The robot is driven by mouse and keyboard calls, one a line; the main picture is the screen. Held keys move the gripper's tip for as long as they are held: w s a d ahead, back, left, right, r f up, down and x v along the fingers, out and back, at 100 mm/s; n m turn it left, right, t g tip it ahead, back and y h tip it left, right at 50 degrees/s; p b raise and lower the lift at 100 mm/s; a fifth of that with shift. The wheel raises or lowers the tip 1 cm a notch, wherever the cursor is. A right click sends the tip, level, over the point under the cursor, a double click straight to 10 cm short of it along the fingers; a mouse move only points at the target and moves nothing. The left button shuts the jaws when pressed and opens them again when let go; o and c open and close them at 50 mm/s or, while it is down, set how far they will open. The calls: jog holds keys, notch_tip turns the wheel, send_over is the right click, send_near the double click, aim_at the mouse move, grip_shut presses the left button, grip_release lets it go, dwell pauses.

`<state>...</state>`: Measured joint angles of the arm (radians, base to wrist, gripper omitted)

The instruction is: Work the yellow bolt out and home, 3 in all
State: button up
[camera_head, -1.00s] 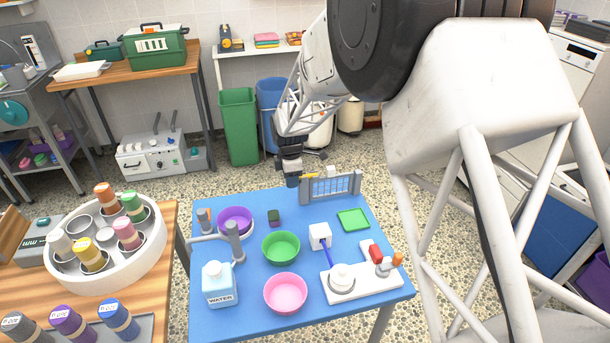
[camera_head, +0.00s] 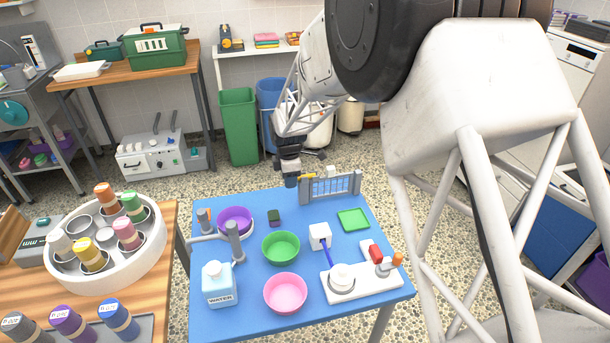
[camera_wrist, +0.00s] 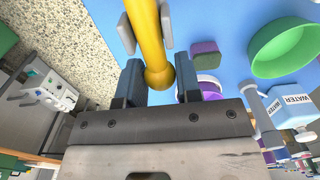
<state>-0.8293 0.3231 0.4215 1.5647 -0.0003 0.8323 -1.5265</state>
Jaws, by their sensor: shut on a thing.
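The yellow bolt (camera_head: 307,176) lies level at the top left of the small grey gate (camera_head: 330,188), at the back edge of the blue table. In the wrist view the bolt (camera_wrist: 149,35) runs down from the top edge between grey guides and ends in a round knob. My gripper (camera_head: 291,182) is at the bolt's left end, beside the gate's left post. In the wrist view my gripper (camera_wrist: 160,82) has a finger on each side of the knob and is shut on it. The bolt's far end is hard to make out.
On the blue table (camera_head: 205,250) stand a purple bowl (camera_head: 235,219), a green bowl (camera_head: 281,247), a pink bowl (camera_head: 285,293), a water jug (camera_head: 219,285), a white block (camera_head: 320,235) and a green tray (camera_head: 353,220). A dark block (camera_head: 274,217) lies near the gate.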

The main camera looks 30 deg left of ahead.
jog(key=shift+s+a, duration=1)
jog(key=shift+a, duration=0.05)
dwell(0.6)
jog(key=shift+w+d, duration=1.25)
jog(key=shift+d, duration=0.05)
dwell(0.7)
jog(key=o, duration=1.3)
jog(key=shift+r, duration=5)
